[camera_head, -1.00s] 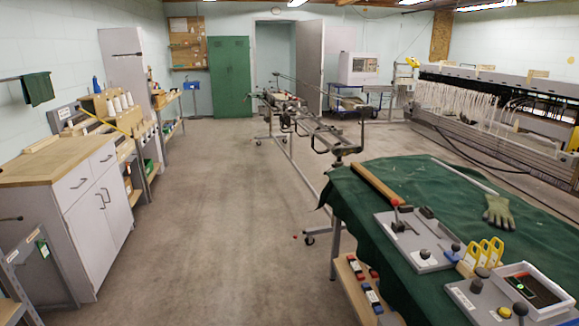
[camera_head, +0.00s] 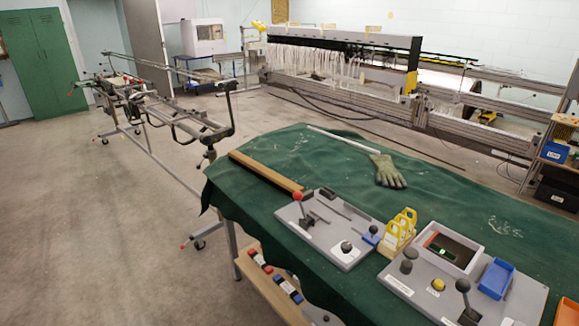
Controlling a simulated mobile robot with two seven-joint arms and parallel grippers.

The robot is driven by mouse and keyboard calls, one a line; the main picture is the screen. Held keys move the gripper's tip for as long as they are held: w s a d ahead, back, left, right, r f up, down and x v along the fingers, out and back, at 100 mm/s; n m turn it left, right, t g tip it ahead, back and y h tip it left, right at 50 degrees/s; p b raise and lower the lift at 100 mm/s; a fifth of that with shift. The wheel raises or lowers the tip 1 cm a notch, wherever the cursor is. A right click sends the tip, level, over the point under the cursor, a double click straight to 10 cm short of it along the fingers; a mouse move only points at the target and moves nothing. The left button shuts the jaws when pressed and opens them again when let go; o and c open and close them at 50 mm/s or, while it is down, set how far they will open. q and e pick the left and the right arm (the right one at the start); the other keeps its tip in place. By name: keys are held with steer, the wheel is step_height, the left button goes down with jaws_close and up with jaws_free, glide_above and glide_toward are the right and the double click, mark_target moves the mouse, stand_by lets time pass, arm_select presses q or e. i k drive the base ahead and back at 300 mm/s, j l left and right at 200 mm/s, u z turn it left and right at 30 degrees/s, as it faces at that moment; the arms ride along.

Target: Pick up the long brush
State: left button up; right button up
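A long brown wooden bar (camera_head: 265,172) lies near the left edge of the green-covered table (camera_head: 450,206). It may be the long brush, but I cannot make out bristles. A thin pale grey rod (camera_head: 343,139) lies farther back on the same cloth, its right end close to a work glove (camera_head: 387,171). Nothing is touching the wooden bar except the cloth beneath it. Neither of my grippers shows in the head view.
Grey panels with knobs (camera_head: 330,228), yellow-handled tools (camera_head: 401,228) and a blue tray (camera_head: 496,278) occupy the table's front. A metal frame stand (camera_head: 180,115) is beyond its left side. A long loom machine (camera_head: 345,65) runs along the back. Floor at left is clear.

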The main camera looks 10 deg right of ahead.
mark_target(283, 183)
steer(key=i+j+z, duration=0.5)
steer(key=z, duration=0.2)
steer(key=i+j+z, duration=0.15)
steer(key=j+z, duration=0.15)
steer(key=j, duration=0.2)
steer(key=i+j+z, duration=0.1)
steer(key=j+z, duration=0.6)
steer(key=j, duration=0.65)
